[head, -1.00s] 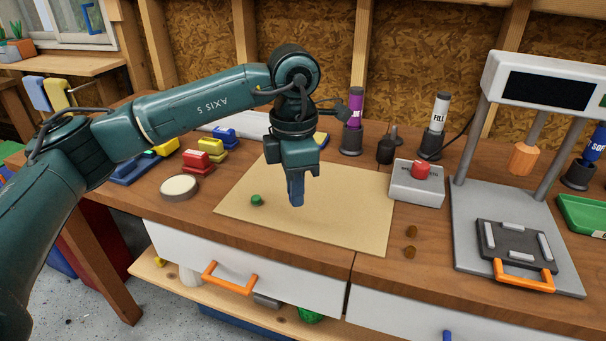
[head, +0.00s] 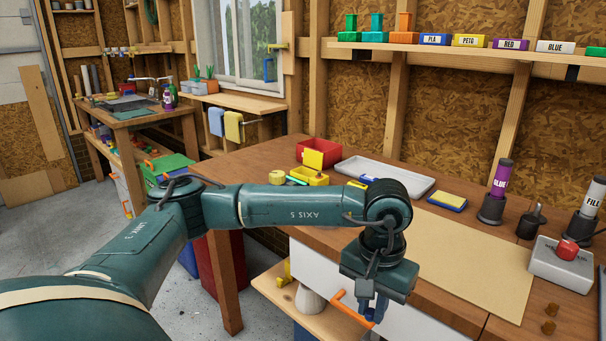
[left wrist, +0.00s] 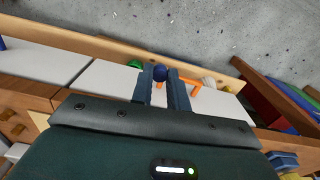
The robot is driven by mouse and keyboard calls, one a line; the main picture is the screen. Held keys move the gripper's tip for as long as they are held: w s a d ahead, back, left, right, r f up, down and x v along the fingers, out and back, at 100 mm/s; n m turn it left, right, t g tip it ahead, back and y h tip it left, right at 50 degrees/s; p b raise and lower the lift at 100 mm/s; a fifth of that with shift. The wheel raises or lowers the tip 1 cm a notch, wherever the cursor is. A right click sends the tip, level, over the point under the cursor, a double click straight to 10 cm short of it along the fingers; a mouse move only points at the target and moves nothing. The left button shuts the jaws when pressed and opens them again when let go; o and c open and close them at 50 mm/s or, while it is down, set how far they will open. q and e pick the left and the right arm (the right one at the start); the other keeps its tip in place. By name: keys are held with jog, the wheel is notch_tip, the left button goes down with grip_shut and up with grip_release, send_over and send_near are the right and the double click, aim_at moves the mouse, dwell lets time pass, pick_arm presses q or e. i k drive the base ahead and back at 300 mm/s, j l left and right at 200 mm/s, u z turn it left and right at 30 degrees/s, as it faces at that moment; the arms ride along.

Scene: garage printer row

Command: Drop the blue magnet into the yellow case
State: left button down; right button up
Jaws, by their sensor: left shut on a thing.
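My left gripper (head: 371,309) points down at the bench's front edge, over the white drawer front in the head view. In the left wrist view my left gripper (left wrist: 160,86) is shut on the blue magnet (left wrist: 160,73), a small dark blue ball between the fingertips. In the head view the magnet is hard to make out. The yellow case (head: 318,180) stands on the bench, up and left of the gripper and well apart from it. A yellow panel (head: 313,159) stands upright behind it. The case's inside is mostly hidden. My right gripper is not in view.
A red bin (head: 305,151) stands behind the yellow case, a grey tray (head: 415,180) to its right. A yellow-and-blue block (head: 446,201) lies near the tan mat (head: 480,260). An orange drawer handle (head: 340,300) is close beside the gripper. The mat's visible part is clear.

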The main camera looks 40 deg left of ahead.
aim_at(299, 179)
jog(key=u, duration=1.25)
jog(key=i+l+u, duration=0.2)
jog(key=i+l, duration=0.15)
jog(key=l, duration=0.2)
